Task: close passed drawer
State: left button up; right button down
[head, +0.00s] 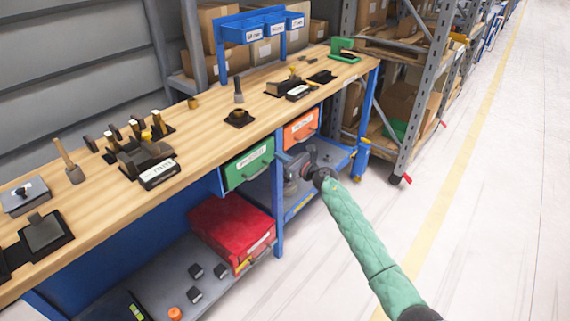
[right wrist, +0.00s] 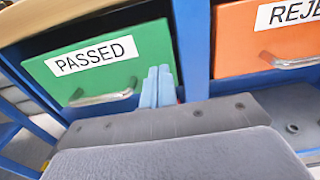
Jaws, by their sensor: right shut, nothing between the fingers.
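The green drawer (head: 249,166) labelled PASSED is under the wooden bench top, with a metal handle (right wrist: 103,98) low on its front. I cannot tell whether its front is fully flush with the bench frame. In the right wrist view the green front (right wrist: 125,72) fills the upper left. My right gripper (head: 284,157) is just right of the drawer, by the blue post. Its light blue fingers (right wrist: 158,88) are together and empty, in front of the drawer's right edge. I cannot tell whether they touch it. My left gripper is out of view.
An orange drawer (head: 301,128) sits right of the green one, beyond a blue post (head: 279,215). A red case (head: 232,228) lies on the lower shelf (head: 205,265). Tools stand on the bench top (head: 205,122). A rack post (head: 422,90) stands at right; the floor (head: 480,220) is clear.

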pick_arm(q)
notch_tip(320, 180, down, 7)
jog(key=b, duration=0.1)
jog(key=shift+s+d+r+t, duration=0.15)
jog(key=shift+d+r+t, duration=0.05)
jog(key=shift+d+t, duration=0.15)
pick_arm(e)
jog(key=v, duration=1.2)
